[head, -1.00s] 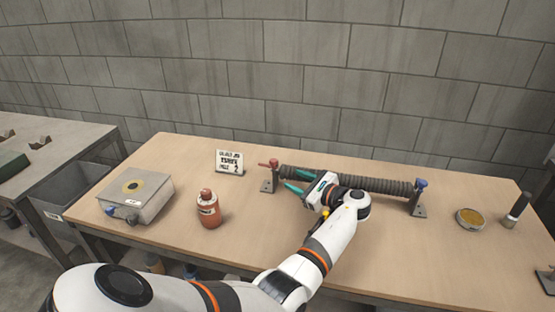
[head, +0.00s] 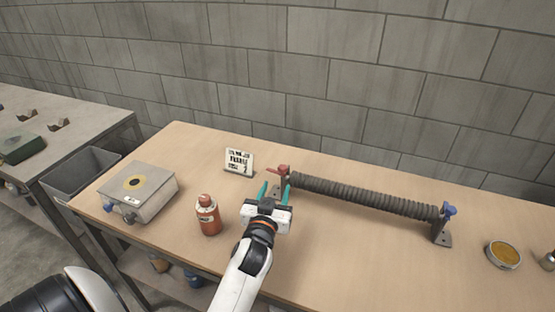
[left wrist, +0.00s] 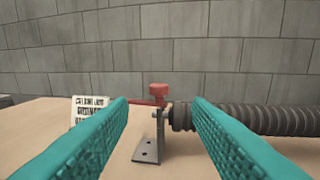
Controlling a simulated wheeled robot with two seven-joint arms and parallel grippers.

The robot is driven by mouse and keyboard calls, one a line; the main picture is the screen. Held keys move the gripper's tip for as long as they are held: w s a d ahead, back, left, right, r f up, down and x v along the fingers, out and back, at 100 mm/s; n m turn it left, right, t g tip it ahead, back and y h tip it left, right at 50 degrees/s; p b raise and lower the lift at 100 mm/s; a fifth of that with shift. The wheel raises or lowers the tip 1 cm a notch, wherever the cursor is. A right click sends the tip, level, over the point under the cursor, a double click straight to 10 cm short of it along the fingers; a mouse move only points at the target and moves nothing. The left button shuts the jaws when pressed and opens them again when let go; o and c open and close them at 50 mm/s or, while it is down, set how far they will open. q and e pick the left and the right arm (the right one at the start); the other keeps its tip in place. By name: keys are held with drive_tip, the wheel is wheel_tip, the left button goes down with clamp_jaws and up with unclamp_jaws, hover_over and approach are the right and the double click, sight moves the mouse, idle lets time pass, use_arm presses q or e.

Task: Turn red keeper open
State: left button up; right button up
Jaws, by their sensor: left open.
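The red keeper (head: 282,170) sits on top of the left metal bracket at the left end of the dark ribbed tube (head: 365,194). In the left wrist view the red keeper (left wrist: 158,92) shows a knob with a flat arm pointing left, above the bracket (left wrist: 150,146). My left gripper (head: 275,190) is open and empty, just in front of the keeper. Its two teal fingers frame the bracket and keeper in the left wrist view, apart from them. A blue keeper (head: 449,209) tops the right bracket (head: 441,233). My right gripper is not in view.
A red bottle (head: 208,216) stands left of my left gripper. A grey box (head: 139,192) is farther left. A printed sign (head: 239,161) stands behind, left of the keeper. A round yellow-topped tin (head: 503,255) lies at the right. The table front is mostly clear.

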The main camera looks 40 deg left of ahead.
sight(284, 165)
use_arm(q)
drive_tip(key=p+x, duration=0.1)
drive_tip(key=x, duration=1)
drive_tip(key=shift+w+a+r, duration=0.1)
drive_tip(key=shift+w+r, duration=0.05)
drive_tip(key=shift+w, duration=0.1)
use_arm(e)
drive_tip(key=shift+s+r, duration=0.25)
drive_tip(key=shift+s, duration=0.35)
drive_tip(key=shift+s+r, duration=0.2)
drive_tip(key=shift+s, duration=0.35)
